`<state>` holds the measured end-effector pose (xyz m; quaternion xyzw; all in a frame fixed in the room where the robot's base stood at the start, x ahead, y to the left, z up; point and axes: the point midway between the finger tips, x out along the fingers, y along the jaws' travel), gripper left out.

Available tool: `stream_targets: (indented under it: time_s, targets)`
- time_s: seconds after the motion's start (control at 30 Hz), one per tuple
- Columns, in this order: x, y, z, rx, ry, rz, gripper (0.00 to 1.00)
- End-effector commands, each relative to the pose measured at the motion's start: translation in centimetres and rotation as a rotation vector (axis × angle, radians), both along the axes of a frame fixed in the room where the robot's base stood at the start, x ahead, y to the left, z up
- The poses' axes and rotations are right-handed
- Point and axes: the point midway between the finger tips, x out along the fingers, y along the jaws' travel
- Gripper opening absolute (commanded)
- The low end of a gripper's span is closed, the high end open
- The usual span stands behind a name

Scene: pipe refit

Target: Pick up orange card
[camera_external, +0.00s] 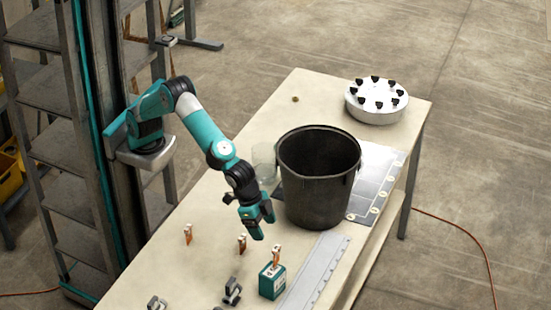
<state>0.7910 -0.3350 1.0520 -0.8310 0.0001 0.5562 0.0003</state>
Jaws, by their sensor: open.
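One orange piece (188,235) is at the left, one (241,243) is in the middle, and one (276,256) rises from the top of a small teal box (272,282). I cannot tell which of them is the orange card. My gripper (265,229) is open and empty, pointing down above the table. It is just left of the black bucket, and above and behind the middle piece and the teal box. It touches none of the orange pieces.
A large black bucket (317,190) stands right of my gripper, partly on a grey panel (372,180). A clear glass (263,158) is behind the gripper. A long metal strip (315,275) and dark clips (232,291) lie in front. A white round holder (376,104) is far right.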

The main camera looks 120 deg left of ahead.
Motion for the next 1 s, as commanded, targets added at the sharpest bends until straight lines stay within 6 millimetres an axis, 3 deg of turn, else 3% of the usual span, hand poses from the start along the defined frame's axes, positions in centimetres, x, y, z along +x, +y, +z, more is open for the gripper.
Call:
stream_targets:
  time_s: [0.1, 0.3, 0.53, 0.8, 1.0]
  targets:
    - [1.1, 0.1, -2.4, 0.001, 0.003, 0.002, 0.72]
    - [2.3, 0.1, -5.3, 0.001, 0.001, 0.001, 0.72]
    - [3.0, 0.3, -6.8, 0.0, 0.0, 0.002, 0.72]
    - [4.5, 0.6, -10.2, 0.0, 0.0, 0.002, 0.72]
    - [4.7, 0.6, -10.7, 0.0, -0.002, 0.001, 0.72]
